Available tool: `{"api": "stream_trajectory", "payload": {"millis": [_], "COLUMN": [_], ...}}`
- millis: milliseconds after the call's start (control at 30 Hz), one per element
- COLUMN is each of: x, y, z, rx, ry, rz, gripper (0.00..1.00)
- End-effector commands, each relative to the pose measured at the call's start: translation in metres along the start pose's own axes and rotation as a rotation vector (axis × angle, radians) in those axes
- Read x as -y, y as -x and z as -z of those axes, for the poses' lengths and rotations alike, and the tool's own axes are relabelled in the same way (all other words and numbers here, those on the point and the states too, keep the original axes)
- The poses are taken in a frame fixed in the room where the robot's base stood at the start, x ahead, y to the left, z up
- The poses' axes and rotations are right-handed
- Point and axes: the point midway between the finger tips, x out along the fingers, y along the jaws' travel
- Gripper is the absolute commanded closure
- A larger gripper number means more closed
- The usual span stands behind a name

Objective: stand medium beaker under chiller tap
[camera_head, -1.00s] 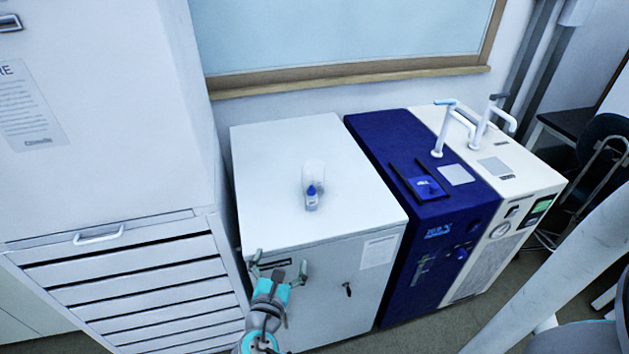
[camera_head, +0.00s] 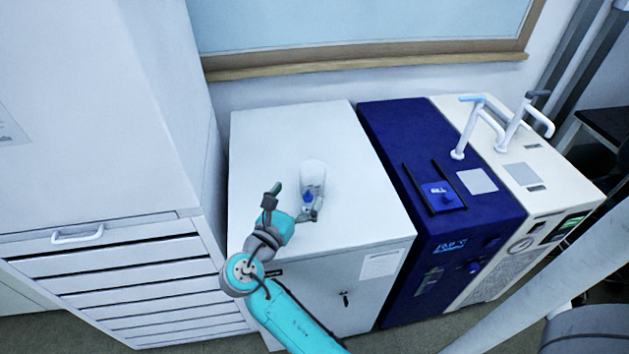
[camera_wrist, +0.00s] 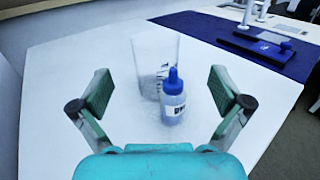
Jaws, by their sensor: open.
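A clear beaker (camera_head: 313,174) stands upright on the white cabinet top, partly behind a small bottle with a blue cap (camera_head: 308,198). In the wrist view the beaker (camera_wrist: 150,58) is just behind and left of the bottle (camera_wrist: 174,100); I cannot tell whether they touch. My gripper (camera_head: 296,203) is open over the cabinet top. In the wrist view its fingers (camera_wrist: 163,92) are spread to either side, with the bottle and beaker between or just beyond them. The blue-and-white chiller carries white taps (camera_head: 467,128) and (camera_head: 513,122) on top.
The white cabinet top (camera_head: 265,140) is otherwise clear. The dark blue chiller unit (camera_head: 390,125) stands close on its right, with a small black-railed blue platform (camera_head: 440,196) on top. A tall drawer cabinet (camera_head: 110,240) stands left. A wall and window sill (camera_head: 370,58) close off the back.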

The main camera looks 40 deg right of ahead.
Motion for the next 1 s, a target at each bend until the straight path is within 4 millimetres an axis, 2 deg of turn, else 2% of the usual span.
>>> {"api": "stream_trajectory", "payload": {"millis": [100, 367, 633, 767, 967, 1000], "x": [0.0, -0.002, -0.006, -0.007, -0.007, -0.007], "y": [-0.016, -0.034, -0.07, -0.076, -0.076, -0.076], "z": [0.0, -0.001, -0.001, -0.001, -0.001, -0.001], "rx": [0.0, 0.0, 0.0, -0.001, 0.0, 0.0], "ry": [-0.001, -0.002, -0.001, -0.001, -0.001, -0.001], "rz": [0.002, 0.002, 0.002, 0.0, -0.001, -0.001], "gripper": [0.0, 0.0, 0.0, 0.0, 0.0, 0.07]}}
